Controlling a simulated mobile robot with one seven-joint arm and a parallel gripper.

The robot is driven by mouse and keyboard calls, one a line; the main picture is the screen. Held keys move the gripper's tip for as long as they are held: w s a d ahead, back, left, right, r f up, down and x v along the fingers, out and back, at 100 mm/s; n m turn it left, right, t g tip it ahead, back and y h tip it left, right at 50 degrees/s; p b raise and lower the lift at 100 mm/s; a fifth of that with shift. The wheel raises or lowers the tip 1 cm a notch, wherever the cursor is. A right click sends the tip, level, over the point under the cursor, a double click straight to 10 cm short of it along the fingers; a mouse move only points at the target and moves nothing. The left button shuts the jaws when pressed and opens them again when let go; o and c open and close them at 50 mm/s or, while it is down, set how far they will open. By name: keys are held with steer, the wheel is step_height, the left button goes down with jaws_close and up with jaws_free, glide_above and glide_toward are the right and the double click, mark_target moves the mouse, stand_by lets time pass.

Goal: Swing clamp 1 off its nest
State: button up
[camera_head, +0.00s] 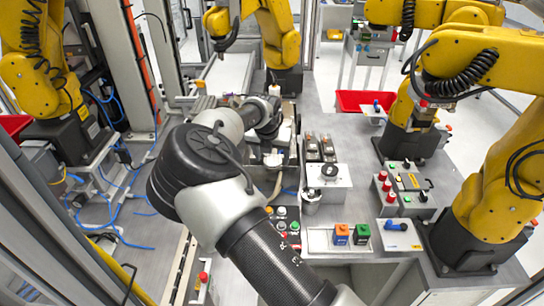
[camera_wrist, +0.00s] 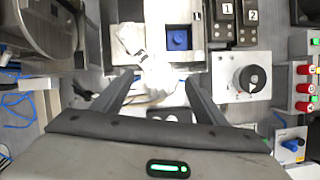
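My gripper (camera_wrist: 160,80) is open in the wrist view, its two dark fingers spread apart with no object clearly held. Just beyond the fingertips is a grey block (camera_wrist: 204,60) with a blue square insert (camera_wrist: 178,40), which looks like a nest. A small dark tag marked 1 sits at its right edge. A pale, washed-out part (camera_wrist: 155,65) lies between the fingertips and the block; I cannot tell whether it is clamp 1 or whether a finger touches it. In the head view my arm hides most of this area.
Two dark units labelled 1 (camera_wrist: 222,32) and 2 (camera_wrist: 249,30) stand right of the block. A white box with a black knob (camera_wrist: 250,79) is close to the right finger. Red buttons (camera_wrist: 303,88) lie farther right. Yellow arms (camera_head: 510,160) stand around the grey table.

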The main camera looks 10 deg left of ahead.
steer(key=v, duration=1.7)
steer(key=shift+r, duration=0.25)
steer(key=shift+c, duration=0.2)
